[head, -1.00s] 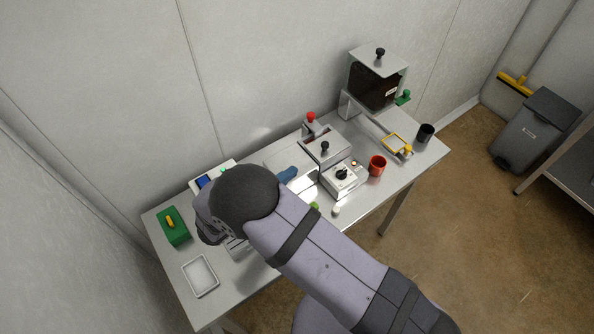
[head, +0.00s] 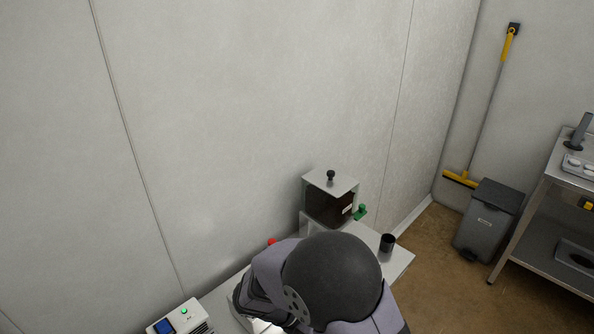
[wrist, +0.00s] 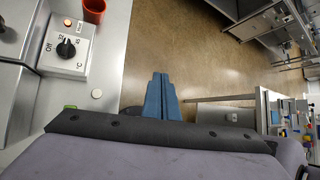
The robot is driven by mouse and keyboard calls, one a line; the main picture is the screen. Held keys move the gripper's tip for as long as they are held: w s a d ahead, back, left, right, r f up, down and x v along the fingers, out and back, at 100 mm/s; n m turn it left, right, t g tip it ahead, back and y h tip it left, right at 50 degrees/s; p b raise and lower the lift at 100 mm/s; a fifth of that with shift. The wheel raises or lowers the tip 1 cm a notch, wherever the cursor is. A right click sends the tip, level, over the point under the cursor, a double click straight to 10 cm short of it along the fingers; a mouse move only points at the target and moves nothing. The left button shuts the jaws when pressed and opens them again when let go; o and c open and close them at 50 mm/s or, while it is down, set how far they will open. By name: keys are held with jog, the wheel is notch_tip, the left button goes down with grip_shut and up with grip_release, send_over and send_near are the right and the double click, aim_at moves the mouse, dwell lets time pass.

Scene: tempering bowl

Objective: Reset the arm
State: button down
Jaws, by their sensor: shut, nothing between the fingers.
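My gripper (wrist: 161,98) shows in the wrist view as two blue fingers closed together with nothing between them. It points out over the brown floor, just off the edge of the steel bench (wrist: 118,60). In the head view my own arm fills the lower middle and hides the gripper and most of the bench. A white control box with a black knob (wrist: 67,49) and an orange-red cup (wrist: 95,7) lie to the gripper's left in the wrist view.
In the head view a dark hopper (head: 328,207) and a black cup (head: 387,243) stand behind my arm. A device with a blue screen (head: 165,326) is at lower left. A grey bin (head: 487,220) and a steel rack (head: 528,249) stand on the right.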

jog(key=s+d+r+m+g+y, duration=0.1)
jog(key=s+d+m+y, duration=0.2)
jog(key=m, duration=1.1)
jog(key=s+d+r+m+g+y, duration=0.1)
jog(key=s+m+y, duration=0.4)
jog(key=m, duration=0.9)
jog(key=s+d+r, duration=0.1)
jog(key=s+d, duration=0.1)
jog(key=shift+s+r+y, duration=0.15)
jog(key=shift+s+y, duration=0.25)
